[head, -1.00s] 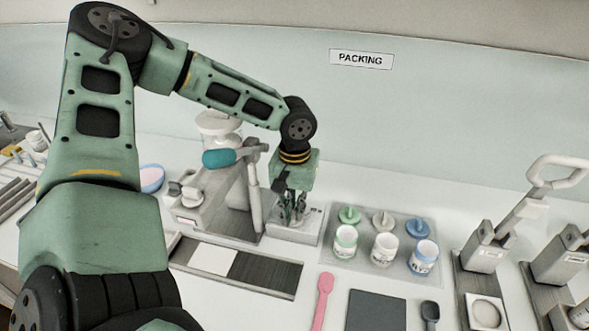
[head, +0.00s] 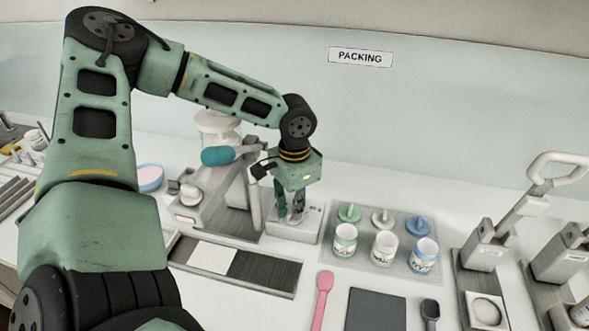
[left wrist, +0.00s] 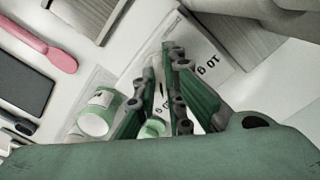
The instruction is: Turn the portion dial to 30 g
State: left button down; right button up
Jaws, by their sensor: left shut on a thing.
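My left gripper (head: 290,218) points down at the small pale dial box (head: 290,235) beside the mill. It is shut on the portion dial, a light-coloured knob that shows only in part between the fingers in the left wrist view (left wrist: 160,82). The fingers and palm hide most of the dial and where it points. The white scale plate (left wrist: 196,52) shows a "10 g" mark, seen upside down, beside the fingers. Other marks are covered, so I cannot tell the setting. My right gripper is in neither current view.
The mill (head: 215,195) with its teal-handled lever (head: 218,156) stands left of the gripper. A tray (head: 345,255) with several jars and lids is close on the right. A pink spatula (head: 322,300) and a dark mat (head: 376,310) lie in front.

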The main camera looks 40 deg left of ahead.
dwell(0.4)
pick_arm(q)
jog(key=c, duration=1.8)
grip_release()
jog(key=shift+c, duration=0.2)
